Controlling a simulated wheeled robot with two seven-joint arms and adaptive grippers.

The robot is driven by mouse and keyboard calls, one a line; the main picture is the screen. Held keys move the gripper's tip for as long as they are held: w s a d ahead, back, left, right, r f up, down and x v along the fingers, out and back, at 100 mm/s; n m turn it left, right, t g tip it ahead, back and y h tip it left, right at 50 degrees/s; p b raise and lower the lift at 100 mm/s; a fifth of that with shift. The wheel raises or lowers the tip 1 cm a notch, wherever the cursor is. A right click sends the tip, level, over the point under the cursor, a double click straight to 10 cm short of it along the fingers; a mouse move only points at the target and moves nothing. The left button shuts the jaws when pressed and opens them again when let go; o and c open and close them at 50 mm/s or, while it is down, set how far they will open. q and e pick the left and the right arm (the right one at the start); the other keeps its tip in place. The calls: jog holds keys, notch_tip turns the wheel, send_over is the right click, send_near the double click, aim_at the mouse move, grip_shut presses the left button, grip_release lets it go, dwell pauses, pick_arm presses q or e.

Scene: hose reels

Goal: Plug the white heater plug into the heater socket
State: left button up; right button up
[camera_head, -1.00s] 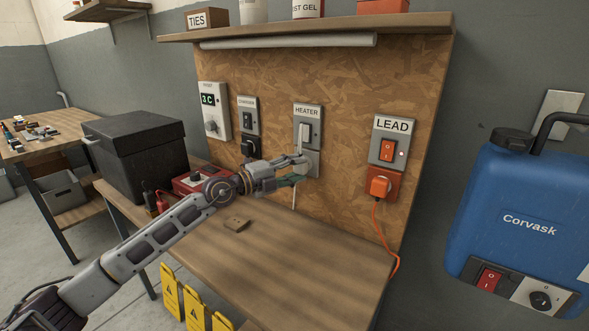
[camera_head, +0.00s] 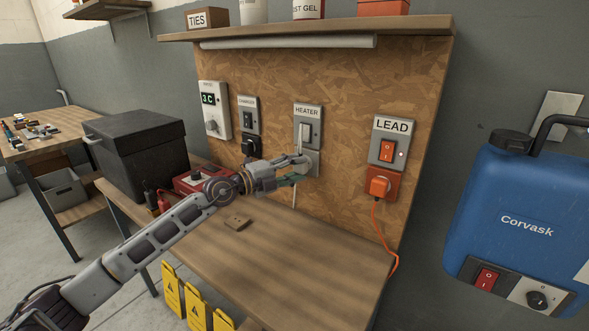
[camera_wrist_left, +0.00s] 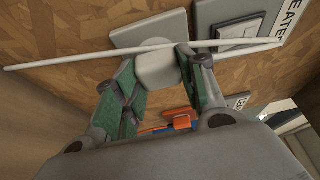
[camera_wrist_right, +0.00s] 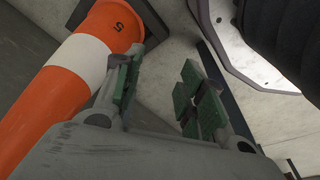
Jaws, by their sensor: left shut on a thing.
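My left gripper (camera_head: 298,170) is at the heater socket (camera_head: 314,160), below the HEATER switch (camera_head: 306,132). In the left wrist view it is shut on the white heater plug (camera_wrist_left: 157,70), with green finger pads on either side. The plug is in front of the grey socket plate (camera_wrist_left: 148,29), close to it or against it; I cannot tell whether it is seated. The white cable (camera_wrist_left: 85,57) crosses the left wrist view and hangs below the gripper in the head view (camera_head: 294,196). My right gripper (camera_wrist_right: 157,82) is open and empty, away from the board.
An orange plug (camera_head: 379,186) sits in the LEAD socket, right of the heater. A black plug (camera_head: 251,145) is to the left. A black box (camera_head: 135,155) and red unit (camera_head: 195,179) stand on the bench. An orange-white cone (camera_wrist_right: 85,65) is beside my right gripper.

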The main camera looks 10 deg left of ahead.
pick_arm(q)
jog(key=shift+p, duration=1.2)
dwell(1.2)
jog(key=shift+w+d, duration=0.2)
jog(key=shift+w, duration=0.35)
dwell(0.9)
jog(key=o, duration=1)
jog(key=shift+o, duration=0.2)
jog(key=shift+s+a, duration=0.1)
jog(key=shift+a, duration=0.05)
jog(key=v, duration=1.1)
jog(key=shift+s+a, duration=0.2)
jog(key=shift+s, duration=0.05)
jog(key=shift+r, duration=0.1)
notch_tip(320, 180, up, 9)
jog(key=p, duration=0.9)
